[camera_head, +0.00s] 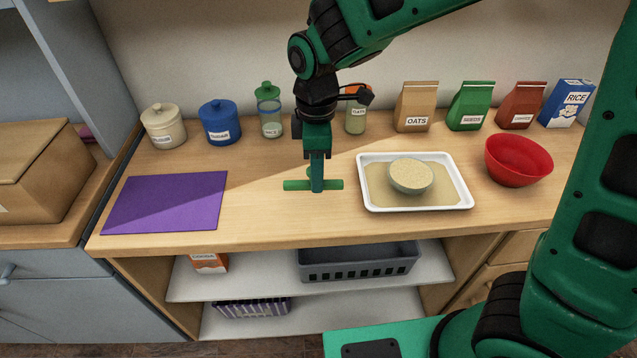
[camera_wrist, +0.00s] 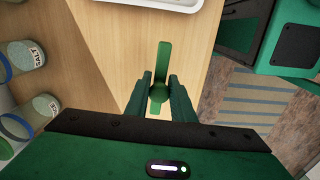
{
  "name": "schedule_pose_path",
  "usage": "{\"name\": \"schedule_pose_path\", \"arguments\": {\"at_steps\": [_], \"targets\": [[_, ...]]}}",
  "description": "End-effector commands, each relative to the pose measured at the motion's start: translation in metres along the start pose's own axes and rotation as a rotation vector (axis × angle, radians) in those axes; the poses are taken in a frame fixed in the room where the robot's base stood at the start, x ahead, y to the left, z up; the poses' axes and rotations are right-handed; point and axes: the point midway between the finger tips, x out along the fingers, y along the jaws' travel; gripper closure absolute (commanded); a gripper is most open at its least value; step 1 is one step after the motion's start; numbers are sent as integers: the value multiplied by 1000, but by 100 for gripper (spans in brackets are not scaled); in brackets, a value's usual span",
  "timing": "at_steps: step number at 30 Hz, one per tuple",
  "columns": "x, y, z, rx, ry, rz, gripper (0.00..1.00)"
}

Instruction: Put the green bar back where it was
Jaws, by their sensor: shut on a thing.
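The green bar (camera_head: 295,185) lies level across my gripper (camera_head: 317,184) over the middle of the wooden counter, between the purple mat and the white tray. My gripper points down and its fingers are shut on the bar near its middle. In the wrist view the green bar (camera_wrist: 163,58) runs away from my gripper (camera_wrist: 159,88), with a round green part between the fingers. I cannot tell whether the bar touches the counter or hangs just above it.
A purple mat (camera_head: 165,203) lies at the left. A white tray (camera_head: 376,203) with a grain-filled bowl (camera_head: 411,175) and a red bowl (camera_head: 518,160) are at the right. Canisters, jars and bags, including an oats bag (camera_head: 416,106), line the back. Shelves below hold a grey basket (camera_head: 360,262).

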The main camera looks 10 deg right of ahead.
Motion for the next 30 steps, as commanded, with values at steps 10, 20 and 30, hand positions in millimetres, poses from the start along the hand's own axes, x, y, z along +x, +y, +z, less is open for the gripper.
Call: {"name": "schedule_pose_path", "arguments": {"at_steps": [10,20,30], "targets": [[26,4,5,0,-3,-2,100],[40,5,4,1,1,1,100],[44,5,5,3,0,1,59]]}}
